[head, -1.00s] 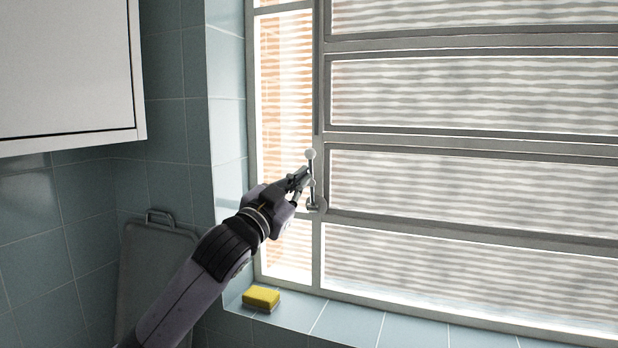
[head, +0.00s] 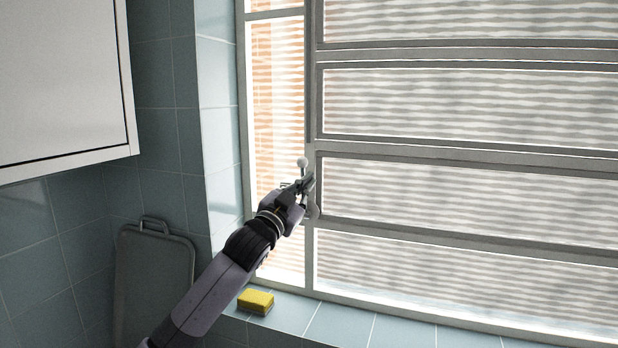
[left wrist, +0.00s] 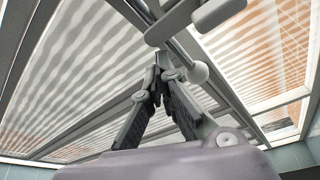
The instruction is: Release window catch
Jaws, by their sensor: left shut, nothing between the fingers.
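The window catch (head: 303,162) is on the upright frame bar between the narrow left pane and the wide louvred panes. It has a pale round knob at its upper end and a grey mount lower down. My left gripper (head: 309,178) is shut and empty, just below the knob and overlapping the catch's rod, part of which it hides. In the left wrist view, the fingertips (left wrist: 163,66) meet beside the catch's ball knob (left wrist: 197,73). I cannot tell whether they touch it. My right gripper is out of view.
A yellow sponge (head: 256,301) lies on the tiled sill (head: 340,324) below the catch. A grey board with a handle (head: 154,265) leans on the tiled wall at left. A white cabinet (head: 62,80) hangs at upper left. The sill right of the sponge is clear.

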